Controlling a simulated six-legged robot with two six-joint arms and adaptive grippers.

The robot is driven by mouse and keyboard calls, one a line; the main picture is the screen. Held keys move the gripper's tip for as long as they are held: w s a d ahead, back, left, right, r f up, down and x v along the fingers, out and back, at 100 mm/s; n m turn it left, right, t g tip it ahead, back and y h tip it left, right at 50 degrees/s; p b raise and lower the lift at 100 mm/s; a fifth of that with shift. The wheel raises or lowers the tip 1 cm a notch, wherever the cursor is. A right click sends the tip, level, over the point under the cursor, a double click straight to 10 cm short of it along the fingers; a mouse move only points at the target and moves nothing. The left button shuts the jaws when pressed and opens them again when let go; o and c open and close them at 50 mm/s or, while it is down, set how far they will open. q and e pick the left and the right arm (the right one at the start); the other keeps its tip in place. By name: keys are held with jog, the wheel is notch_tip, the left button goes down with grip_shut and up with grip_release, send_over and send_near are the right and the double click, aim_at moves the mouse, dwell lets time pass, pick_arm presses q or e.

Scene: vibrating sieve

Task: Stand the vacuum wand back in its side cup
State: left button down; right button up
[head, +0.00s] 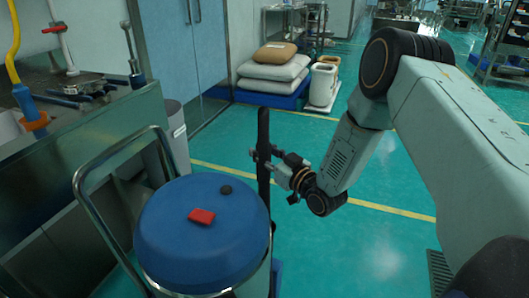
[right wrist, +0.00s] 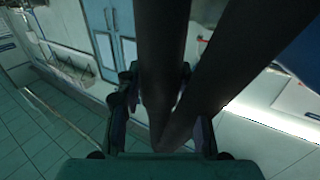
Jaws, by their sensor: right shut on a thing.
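The vacuum (head: 205,235) is a drum with a blue lid, a red switch and a metal push handle. The black wand (head: 263,125) stands nearly upright along the drum's right side. My right gripper (head: 264,160) is shut around its upper part. In the right wrist view two dark tube lengths (right wrist: 163,60) meet in a V between the fingers of my right gripper (right wrist: 160,115). The wand's lower end runs down beside the drum; its tip is hidden. The side cup cannot be made out, so I cannot tell whether the tip is in it. My left gripper is out of view.
A metal bench (head: 80,140) with a yellow hose and tools stands at the left. A grey bin (head: 175,135) is behind the vacuum. The green floor right of the vacuum is clear.

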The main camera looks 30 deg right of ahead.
jog(key=shift+f+b, duration=1.35)
jog(key=shift+f, duration=0.55)
dwell(2.0)
jog(key=o, duration=1.2)
jog(key=shift+o, duration=0.2)
jog(key=shift+f, duration=0.1)
jog(key=shift+s, duration=0.15)
jog(key=v, duration=1.1)
jog(key=shift+s, duration=0.35)
